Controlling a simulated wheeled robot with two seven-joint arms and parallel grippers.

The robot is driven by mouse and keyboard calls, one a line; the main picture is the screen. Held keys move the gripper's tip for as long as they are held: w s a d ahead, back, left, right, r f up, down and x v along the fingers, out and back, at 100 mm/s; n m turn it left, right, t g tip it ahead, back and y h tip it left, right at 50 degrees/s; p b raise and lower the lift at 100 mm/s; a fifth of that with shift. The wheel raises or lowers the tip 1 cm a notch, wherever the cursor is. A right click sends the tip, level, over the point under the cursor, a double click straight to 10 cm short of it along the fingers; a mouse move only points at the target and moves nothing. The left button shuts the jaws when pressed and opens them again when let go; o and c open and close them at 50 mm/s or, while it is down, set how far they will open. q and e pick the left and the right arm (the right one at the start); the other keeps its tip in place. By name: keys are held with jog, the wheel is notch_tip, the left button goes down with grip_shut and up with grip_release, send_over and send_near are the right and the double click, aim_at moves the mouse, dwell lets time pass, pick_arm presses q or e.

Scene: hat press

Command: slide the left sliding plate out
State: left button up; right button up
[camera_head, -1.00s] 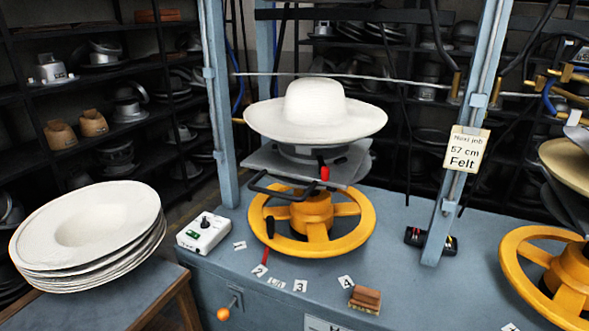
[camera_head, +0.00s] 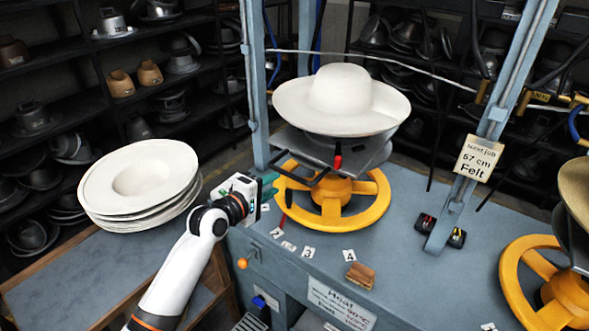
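The left sliding plate (camera_head: 352,155) is a grey plate under a white wide-brimmed hat (camera_head: 340,98), above a yellow handwheel (camera_head: 333,210). Its black bar handle (camera_head: 296,173) sticks out at the front left, and a red knob (camera_head: 338,161) shows at its front. My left gripper (camera_head: 272,187), with teal fingers, is just left of the handle and wheel and looks apart from the handle. The fingers are small and seen at an angle, so their opening is unclear. My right gripper is out of view.
A stack of white hat blanks (camera_head: 137,187) lies on a side table at the left. Blue-grey frame posts (camera_head: 255,85) flank the press. Number cards and a brown block (camera_head: 360,275) lie on the bench (camera_head: 400,240). A second yellow wheel (camera_head: 520,290) stands at the right.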

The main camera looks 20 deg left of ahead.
aim_at(288, 176)
pick_arm(q)
jog(key=p+x, duration=0.1)
jog(key=x, duration=0.8)
jog(key=shift+w+d, duration=0.2)
jog(key=shift+w, duration=0.1)
grip_shut()
